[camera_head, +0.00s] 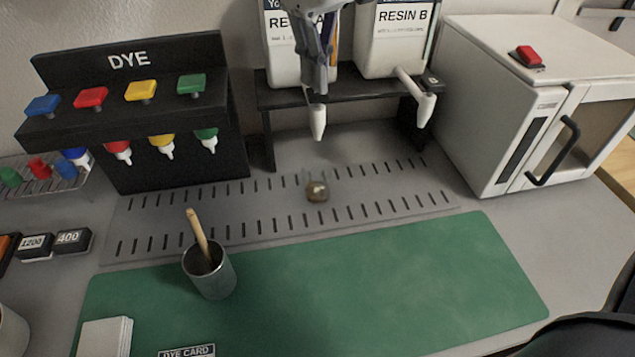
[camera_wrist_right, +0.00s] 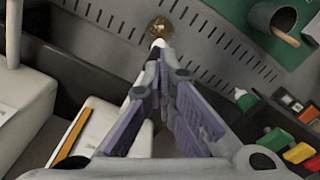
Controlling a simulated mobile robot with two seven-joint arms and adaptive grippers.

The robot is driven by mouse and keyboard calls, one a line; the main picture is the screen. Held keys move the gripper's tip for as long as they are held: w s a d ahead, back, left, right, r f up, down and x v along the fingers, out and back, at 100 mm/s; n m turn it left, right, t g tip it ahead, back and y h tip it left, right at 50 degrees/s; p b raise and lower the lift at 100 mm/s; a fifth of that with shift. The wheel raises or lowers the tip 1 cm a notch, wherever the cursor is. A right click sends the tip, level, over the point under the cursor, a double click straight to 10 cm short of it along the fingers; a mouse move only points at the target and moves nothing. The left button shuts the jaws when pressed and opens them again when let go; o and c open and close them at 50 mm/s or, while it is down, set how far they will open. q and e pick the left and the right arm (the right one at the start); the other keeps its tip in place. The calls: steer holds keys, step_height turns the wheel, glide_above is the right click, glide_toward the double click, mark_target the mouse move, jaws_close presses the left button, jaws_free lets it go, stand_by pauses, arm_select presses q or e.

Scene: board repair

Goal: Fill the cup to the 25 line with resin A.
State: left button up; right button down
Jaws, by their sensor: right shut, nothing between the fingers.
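The small clear cup (camera_head: 317,191) stands on the slotted grey strip below the white spout (camera_head: 318,122) of the resin A jug (camera_head: 284,60). It looks amber-brown inside; its lines and fill level are too small to read. It also shows in the right wrist view (camera_wrist_right: 159,27), just beyond the spout tip (camera_wrist_right: 159,44). My right gripper (camera_head: 317,88) is shut and empty, in front of the resin A jug above the spout, hiding part of the label. In the right wrist view its fingers (camera_wrist_right: 166,66) point towards the spout. My left gripper is not in view.
The resin B jug (camera_head: 393,45) stands right of resin A on the black shelf (camera_head: 350,88). A dye rack (camera_head: 128,60) is left, a white oven (camera_head: 500,110) right. A metal pot (camera_head: 210,275) with a wooden stick stands on the green mat (camera_head: 380,290), whose right part is clear.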

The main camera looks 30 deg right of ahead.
steer(key=shift+r, duration=3.15)
